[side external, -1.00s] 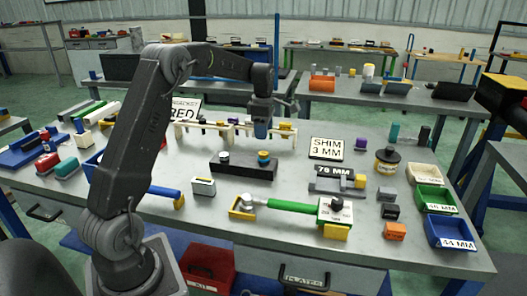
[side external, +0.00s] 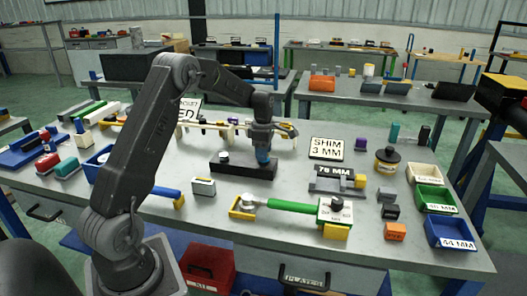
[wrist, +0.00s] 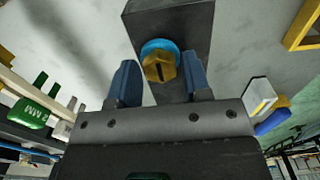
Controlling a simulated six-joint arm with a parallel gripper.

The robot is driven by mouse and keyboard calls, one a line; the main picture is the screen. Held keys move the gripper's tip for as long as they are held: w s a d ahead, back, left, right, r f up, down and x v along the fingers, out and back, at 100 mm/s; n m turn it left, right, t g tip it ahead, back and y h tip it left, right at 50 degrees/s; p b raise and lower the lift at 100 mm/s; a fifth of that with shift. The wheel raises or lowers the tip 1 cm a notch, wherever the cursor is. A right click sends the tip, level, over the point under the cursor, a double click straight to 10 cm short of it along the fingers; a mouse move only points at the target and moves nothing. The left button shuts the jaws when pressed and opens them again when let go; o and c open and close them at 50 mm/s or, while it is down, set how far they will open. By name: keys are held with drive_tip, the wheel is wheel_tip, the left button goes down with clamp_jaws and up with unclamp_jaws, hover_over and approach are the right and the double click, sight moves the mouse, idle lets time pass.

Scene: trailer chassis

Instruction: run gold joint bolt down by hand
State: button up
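The gold bolt (wrist: 160,67) has a slotted head and sits on a blue ring (wrist: 153,46) on the black block (wrist: 172,22). In the side view the black block (side external: 240,171) lies mid-table with a light round piece (side external: 224,157) at its left end. My gripper (side external: 263,157) is down at the block's right end and hides the bolt there. In the wrist view my gripper (wrist: 160,68) has its two blue fingers apart, one on each side of the bolt head. Small gaps seem to show beside the head; contact is not clear.
A green-handled tool (side external: 280,205) lies in front of the block. A cream rack (side external: 190,130) stands behind. The SHIM 3 MM sign (side external: 326,148) and the 78 MM fixture (side external: 335,180) are to the right.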

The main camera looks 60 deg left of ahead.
drive_tip(key=c, duration=0.6)
